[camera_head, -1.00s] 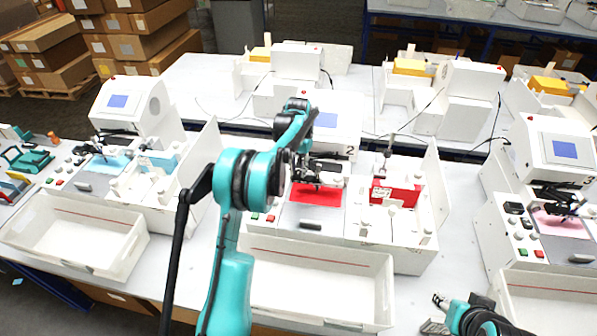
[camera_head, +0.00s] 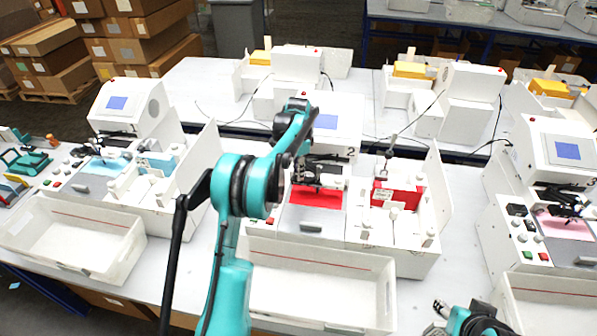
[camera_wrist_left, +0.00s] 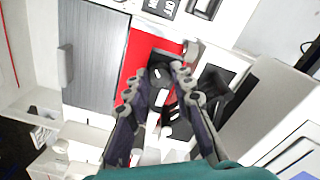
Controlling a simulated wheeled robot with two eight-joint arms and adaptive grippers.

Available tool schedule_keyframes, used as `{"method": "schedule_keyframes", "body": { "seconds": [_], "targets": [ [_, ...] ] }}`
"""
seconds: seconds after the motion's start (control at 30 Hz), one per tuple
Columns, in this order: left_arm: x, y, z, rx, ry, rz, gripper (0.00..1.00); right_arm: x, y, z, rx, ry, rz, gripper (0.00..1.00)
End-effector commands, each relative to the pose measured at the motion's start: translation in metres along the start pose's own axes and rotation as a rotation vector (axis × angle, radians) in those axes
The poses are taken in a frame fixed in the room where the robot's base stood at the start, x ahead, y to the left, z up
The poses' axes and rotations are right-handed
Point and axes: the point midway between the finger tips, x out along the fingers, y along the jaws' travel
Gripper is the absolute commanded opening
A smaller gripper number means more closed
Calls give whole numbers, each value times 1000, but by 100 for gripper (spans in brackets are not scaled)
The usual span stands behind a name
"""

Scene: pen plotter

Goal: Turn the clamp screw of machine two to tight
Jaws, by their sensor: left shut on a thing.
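Machine two (camera_head: 338,123), white with a blue screen and a "2" mark, stands mid-view with a red sheet (camera_head: 318,199) on its bed. My left gripper (camera_wrist_left: 159,71) is over the red sheet, its fingers on either side of a dark round clamp screw (camera_wrist_left: 160,77) with a white mark, and shut on it. In the head view the left gripper (camera_head: 303,166) is at the pen carriage, and the screw is mostly hidden there. My right gripper (camera_head: 441,309) is low at the right, partly visible, away from the machine; its fingers are too small to judge.
A white tray (camera_head: 315,258) stands in front of machine two. A red block (camera_head: 397,194) sits in its right-hand section, beside a tall side panel (camera_head: 435,190). Similar machines stand left (camera_head: 130,105) and right (camera_head: 560,150). A grey bed plate (camera_wrist_left: 91,52) lies beside the red sheet.

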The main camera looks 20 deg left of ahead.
Motion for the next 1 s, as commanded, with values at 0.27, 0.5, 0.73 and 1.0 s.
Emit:
{"method": "schedule_keyframes", "body": {
  "seconds": [0.27,0.5,0.73,1.0],
  "targets": [
    [0,0,0,55,0,-1,0,1,0,0,0,0,0,43],
    [0,0,0,61,0,-1,0,1,0,1,0,0,0,43],
    [0,0,0,60,0,-1,39,1,0,0,0,0,0,43],
    [0,0,0,60,0,-1,44,1,0,1,0,0,0,43]
  ]
}}
